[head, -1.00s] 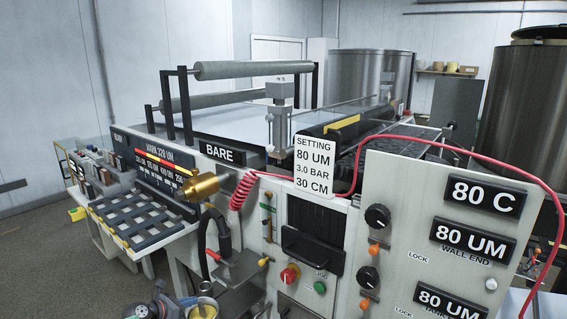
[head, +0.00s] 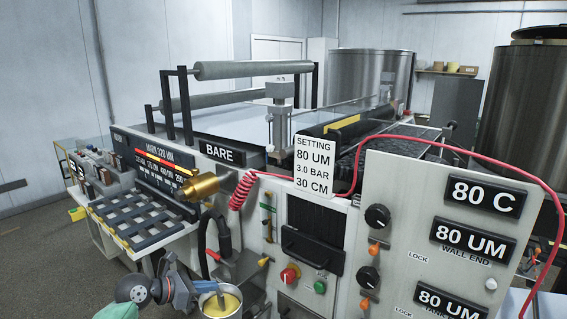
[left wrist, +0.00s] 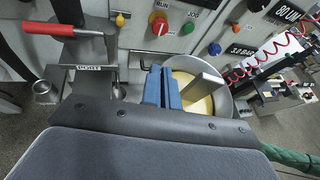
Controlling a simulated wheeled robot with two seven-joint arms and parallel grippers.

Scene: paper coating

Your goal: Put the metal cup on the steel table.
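The metal cup (head: 222,308) holds a yellow liquid and stands upright at the bottom of the head view. In the left wrist view its grey rim (left wrist: 229,108) and yellow contents show just beyond the fingers. My left gripper (head: 207,289) is at the cup's left side, shut on its wall. The cup's underside is hidden. I cannot clearly identify the steel table. My right gripper is not in view.
The coating machine's control panel (head: 440,215) fills the right. A small metal ledge (head: 240,268) with a red lever juts out near the cup. A brass nozzle (head: 202,186), black hose (head: 222,232) and coiled red hose (head: 243,190) are above. Open floor (head: 60,270) is at left.

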